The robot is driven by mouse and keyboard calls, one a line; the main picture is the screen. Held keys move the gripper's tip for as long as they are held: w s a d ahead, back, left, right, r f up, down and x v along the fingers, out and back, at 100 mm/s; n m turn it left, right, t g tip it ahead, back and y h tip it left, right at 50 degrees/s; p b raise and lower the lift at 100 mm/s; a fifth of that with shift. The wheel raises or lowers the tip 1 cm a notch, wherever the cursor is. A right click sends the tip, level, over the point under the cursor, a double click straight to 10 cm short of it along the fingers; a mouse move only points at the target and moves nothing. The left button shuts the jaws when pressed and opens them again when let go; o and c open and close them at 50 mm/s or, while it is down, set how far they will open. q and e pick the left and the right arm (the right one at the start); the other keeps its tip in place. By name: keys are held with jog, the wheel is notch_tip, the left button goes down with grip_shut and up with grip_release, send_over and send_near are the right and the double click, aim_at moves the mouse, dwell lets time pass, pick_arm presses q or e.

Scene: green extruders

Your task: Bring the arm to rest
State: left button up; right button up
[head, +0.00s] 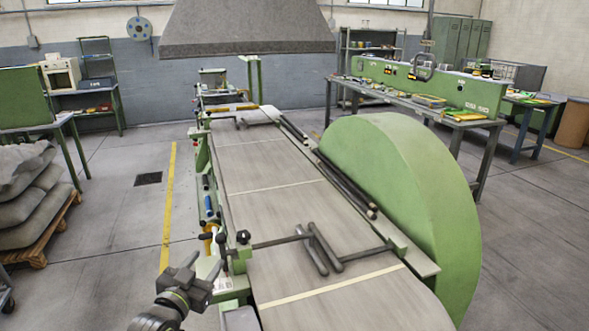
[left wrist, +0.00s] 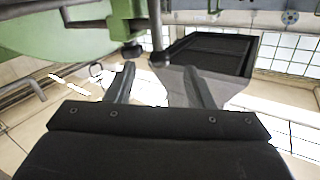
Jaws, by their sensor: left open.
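My left arm comes in at the lower left of the head view. Its dark gripper (head: 203,264) is beside the near left edge of the green machine, close to a lever with a round black knob (head: 243,237). In the left wrist view the two fingers (left wrist: 160,82) are spread apart with nothing between them. Black knobs (left wrist: 132,50) of the machine show just beyond the fingertips, apart from them as far as I can tell. My right gripper is in neither view.
The green machine's long grey bed (head: 270,185) runs away from me, with a big green rounded guard (head: 405,190) on its right. A grey hood (head: 245,30) hangs above the far end. Sacks on a pallet (head: 40,235) stand at left. Floor between is clear.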

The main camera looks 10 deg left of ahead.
pick_arm(q)
jog(key=s+f+n+g+y, duration=0.2)
jog(key=s+f+g, duration=0.4)
jog(key=s+f, duration=0.75)
jog(key=s+a+f+n+g+y, duration=0.15)
jog(key=s+g, duration=0.25)
jog(key=s, duration=0.8)
jog(key=s+a+f+n+g+y, duration=0.15)
jog(key=s+g, duration=0.25)
jog(key=s, duration=0.7)
notch_tip(320, 180, down, 25)
jog(key=a+g+h, duration=0.1)
jog(key=s+d+f+g, duration=0.1)
jog(key=s+f, duration=1.4)
jog(key=shift+d+f+m+h, duration=0.2)
jog(key=shift+m+h, duration=0.2)
jog(key=shift+c, duration=0.3)
